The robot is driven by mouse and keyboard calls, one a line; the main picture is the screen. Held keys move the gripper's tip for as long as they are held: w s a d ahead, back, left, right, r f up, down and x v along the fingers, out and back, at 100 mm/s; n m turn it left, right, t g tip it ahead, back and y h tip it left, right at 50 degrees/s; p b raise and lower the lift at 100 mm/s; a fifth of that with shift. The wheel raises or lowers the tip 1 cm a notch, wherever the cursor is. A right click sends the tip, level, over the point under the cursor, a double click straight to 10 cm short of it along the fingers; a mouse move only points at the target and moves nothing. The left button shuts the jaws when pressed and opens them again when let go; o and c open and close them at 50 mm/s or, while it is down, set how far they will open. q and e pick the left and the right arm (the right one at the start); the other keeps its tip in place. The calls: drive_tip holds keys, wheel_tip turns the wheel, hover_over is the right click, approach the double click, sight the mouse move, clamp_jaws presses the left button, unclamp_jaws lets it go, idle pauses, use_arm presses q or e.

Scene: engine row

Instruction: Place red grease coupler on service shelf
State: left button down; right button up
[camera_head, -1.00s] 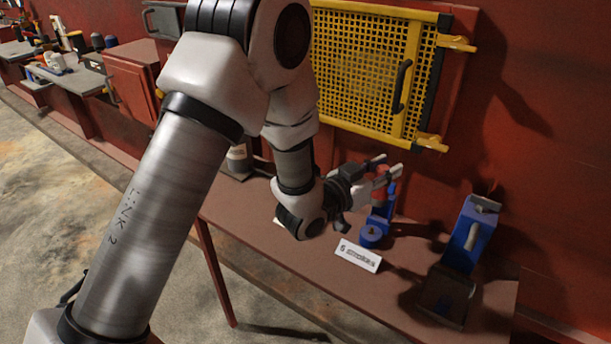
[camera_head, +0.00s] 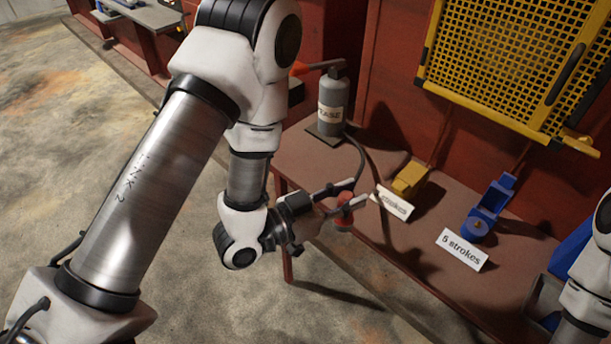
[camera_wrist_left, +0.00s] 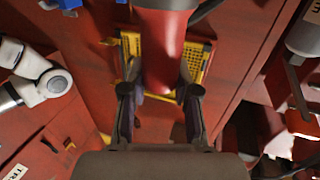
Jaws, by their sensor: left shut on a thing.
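My left gripper (camera_head: 340,196) is shut on the red grease coupler (camera_head: 345,222), above the front edge of the red-brown shelf (camera_head: 400,238). In the left wrist view the red coupler (camera_wrist_left: 163,45) sits between the two fingers of the left gripper (camera_wrist_left: 160,95). A dark hose runs from the grey grease canister (camera_head: 333,105) down toward the coupler; where it joins is hidden. The blue fitting (camera_head: 488,212), with no coupler on it, stands on the shelf to the right. My right gripper is out of view.
A yellow fitting (camera_head: 409,180) stands behind a partly hidden label (camera_head: 394,204). A "5 strokes" label (camera_head: 462,250) stands before the blue fitting. A yellow mesh panel (camera_head: 510,65) hangs above. My right arm (camera_head: 590,265) is at the right edge. Shelf between canister and yellow fitting looks bare.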

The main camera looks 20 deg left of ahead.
use_arm(q)
drive_tip(key=shift+s+d+f, duration=0.1)
drive_tip(key=shift+d+f, duration=0.05)
drive_tip(key=shift+f, duration=0.2)
drive_tip(key=w+a+f, duration=0.1)
drive_tip(key=w+a, duration=0.1)
drive_tip(key=w, duration=0.2)
drive_tip(key=w+a+f+p, duration=0.1)
drive_tip(key=w+a+f, duration=0.1)
drive_tip(key=w, duration=0.3)
drive_tip(key=w+a+f+p, duration=0.1)
drive_tip(key=w+a, duration=0.1)
drive_tip(key=w, duration=0.3)
drive_tip(key=shift+w+a+f, duration=0.1)
drive_tip(key=shift+a+f, duration=0.05)
drive_tip(key=shift+f, duration=0.45)
drive_tip(key=c, duration=0.9)
unclamp_jaws()
drive_tip(key=shift+o, duration=0.2)
use_arm(e)
drive_tip(key=shift+s+d+r, duration=0.1)
drive_tip(key=shift+d+r, duration=0.1)
drive_tip(key=shift+r, duration=0.8)
